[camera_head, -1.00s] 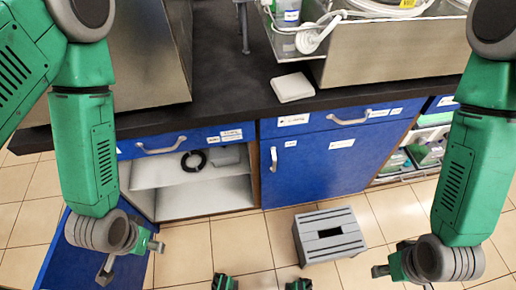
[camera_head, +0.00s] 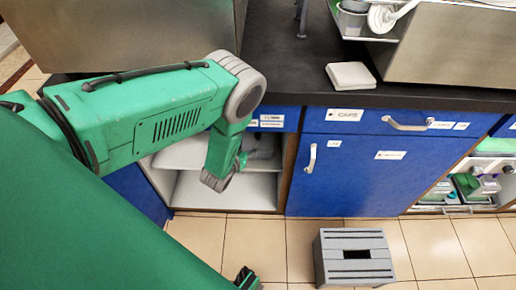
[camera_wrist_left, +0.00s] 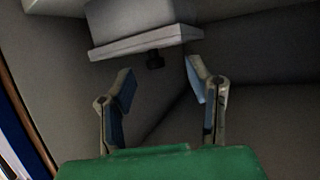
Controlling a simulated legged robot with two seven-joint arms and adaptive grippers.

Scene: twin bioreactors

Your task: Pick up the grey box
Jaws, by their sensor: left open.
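A grey box (camera_wrist_left: 135,18) with a wider, paler rim or base shows at the top of the left wrist view, just beyond my left gripper (camera_wrist_left: 158,78). The gripper's two fingers are apart with nothing between them, and the box is not touched as far as I can see. In the head view the left arm reaches into the open cabinet, and the left gripper (camera_head: 243,158) is small and partly hidden by the wrist. The grey box (camera_head: 263,144) is partly visible just past it on the shelf. My right gripper is out of view.
The open cabinet (camera_head: 195,190) has white shelves below a black counter (camera_head: 285,75). A closed blue door (camera_head: 345,175) stands to its right. A grey step stool (camera_head: 350,270) is on the tiled floor. A white pad (camera_head: 350,75) lies on the counter.

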